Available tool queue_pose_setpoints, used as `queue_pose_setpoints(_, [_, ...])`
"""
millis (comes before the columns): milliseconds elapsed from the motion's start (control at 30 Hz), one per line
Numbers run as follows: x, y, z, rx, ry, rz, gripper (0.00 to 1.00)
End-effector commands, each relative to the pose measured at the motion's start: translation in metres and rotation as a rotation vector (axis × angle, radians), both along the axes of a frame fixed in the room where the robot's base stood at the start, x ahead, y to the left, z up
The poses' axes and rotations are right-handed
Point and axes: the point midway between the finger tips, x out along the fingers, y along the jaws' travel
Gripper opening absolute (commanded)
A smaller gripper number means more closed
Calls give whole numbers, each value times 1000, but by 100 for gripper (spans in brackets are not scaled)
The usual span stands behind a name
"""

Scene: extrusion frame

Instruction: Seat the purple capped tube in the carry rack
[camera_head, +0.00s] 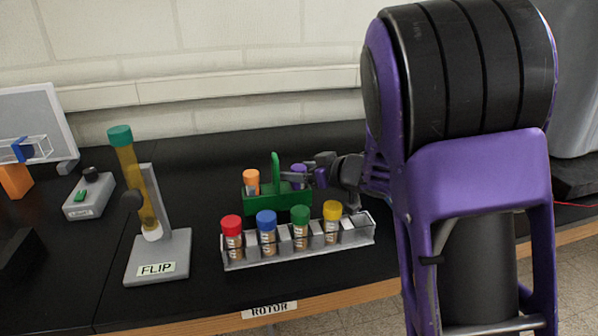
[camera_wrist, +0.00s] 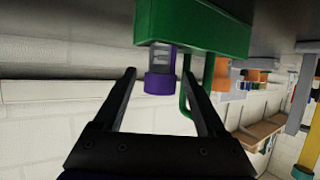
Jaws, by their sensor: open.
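The green carry rack (camera_head: 262,201) stands on the black bench, its upright handle in the middle. It also fills the top of the wrist view (camera_wrist: 200,30), where the scene is upside down. The purple capped tube (camera_head: 298,169) is at the rack's right side. In the wrist view, the purple cap (camera_wrist: 158,84) points down and the clear tube's other end goes into the rack; its full depth is hidden. My gripper (camera_wrist: 162,77) is open, one finger on each side of the tube, with visible gaps. It also shows at the rack's right end (camera_head: 299,177).
An orange capped tube (camera_head: 251,180) sits in the rack's left side. In front stands a clear rack (camera_head: 262,262) with red, blue, green and yellow capped tubes. A FLIP stand (camera_head: 158,258) holds a teal capped tube at left. Bare bench lies between stand and racks.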

Motion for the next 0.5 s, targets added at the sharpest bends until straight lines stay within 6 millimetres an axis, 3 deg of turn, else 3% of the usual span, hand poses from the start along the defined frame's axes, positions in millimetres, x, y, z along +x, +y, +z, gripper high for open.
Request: queue_pose_setpoints(500, [-64, -65, 40, 2, -1, -4, 74])
